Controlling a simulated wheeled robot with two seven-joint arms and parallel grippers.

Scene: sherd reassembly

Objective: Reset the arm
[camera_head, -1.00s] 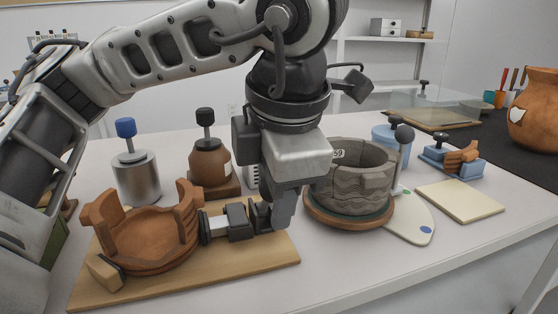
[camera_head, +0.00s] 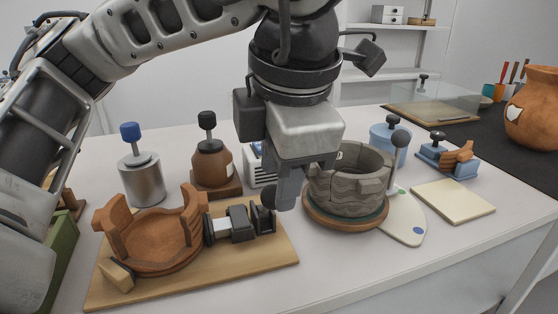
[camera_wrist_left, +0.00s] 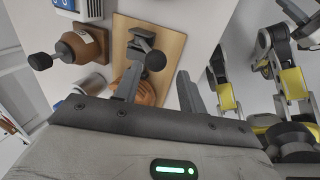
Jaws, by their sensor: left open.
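My left gripper (camera_head: 289,190) hangs pointing down in the middle of the head view, between the clamp on the wooden board and the grey pot. Its jaws are open and empty; both fingers show apart in the left wrist view (camera_wrist_left: 158,88). An orange partial vessel (camera_head: 152,240) sits on the wooden board (camera_head: 245,262), with a dark clamp (camera_head: 238,224) beside it. The clamp also shows beyond the fingers in the wrist view (camera_wrist_left: 140,38). My right gripper is not in view.
A grey ridged pot (camera_head: 350,182) stands on a round turntable close to the gripper's right. A metal canister (camera_head: 143,182) and brown bottle (camera_head: 211,166) stand behind the board. A cream tile (camera_head: 453,201) and blue clamp holder (camera_head: 447,160) lie right. The front right table is clear.

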